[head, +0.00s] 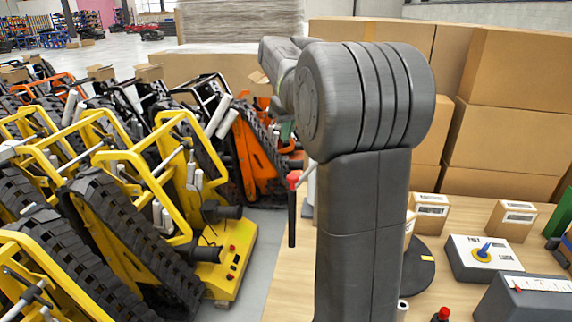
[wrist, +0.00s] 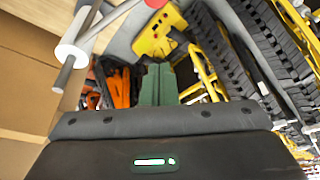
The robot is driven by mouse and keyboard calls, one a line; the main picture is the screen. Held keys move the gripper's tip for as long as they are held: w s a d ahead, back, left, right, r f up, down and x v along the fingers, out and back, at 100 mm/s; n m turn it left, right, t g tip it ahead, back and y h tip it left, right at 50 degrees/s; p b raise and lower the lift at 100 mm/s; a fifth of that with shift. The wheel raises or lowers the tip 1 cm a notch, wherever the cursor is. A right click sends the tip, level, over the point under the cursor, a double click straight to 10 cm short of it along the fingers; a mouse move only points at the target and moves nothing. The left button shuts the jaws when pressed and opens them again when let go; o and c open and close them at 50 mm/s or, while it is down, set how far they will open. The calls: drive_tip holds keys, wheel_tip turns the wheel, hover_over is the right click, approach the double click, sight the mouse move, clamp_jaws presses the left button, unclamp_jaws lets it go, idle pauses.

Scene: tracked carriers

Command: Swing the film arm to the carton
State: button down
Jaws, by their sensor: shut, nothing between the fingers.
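The film arm (head: 292,215) shows in the head view as a dark upright bar with a red piece at its top, just left of my arm. The wrist view shows what looks like the same arm at upper left, with a white roll (wrist: 72,53), metal rods and a red end. My gripper (wrist: 159,68) has two green fingers shut together and empty. It is apart from the film arm, to the right of the roll in the wrist view. A small carton (head: 409,229) stands on a black turntable (head: 417,272); my arm hides much of both.
The wooden table (head: 455,215) also holds two more small cartons (head: 428,212), (head: 511,221), a white-topped box with a blue lever (head: 482,256) and a grey box (head: 525,300). Large cartons are stacked behind. Yellow tracked carriers (head: 150,190) crowd the left.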

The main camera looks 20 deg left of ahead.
drive_tip(key=shift+f, duration=0.1)
drive_tip(key=p+x, duration=0.1)
drive_tip(key=x, duration=0.9)
drive_tip(key=s+d, duration=0.1)
drive_tip(key=s+d+p, duration=0.1)
drive_tip(key=d, duration=0.1)
drive_tip(key=shift+d+f, duration=0.2)
drive_tip(key=shift+d, duration=0.05)
drive_tip(key=shift+d+n, duration=0.4)
drive_tip(key=shift+d, duration=0.35)
drive_tip(key=w+d+n+g, duration=0.1)
drive_tip(key=d+n, duration=0.4)
drive_tip(key=d, duration=0.5)
drive_tip(key=shift+w+g+y, duration=0.3)
drive_tip(key=shift+w+g, duration=0.05)
drive_tip(key=shift+g, duration=0.05)
drive_tip(key=shift+d, duration=0.1)
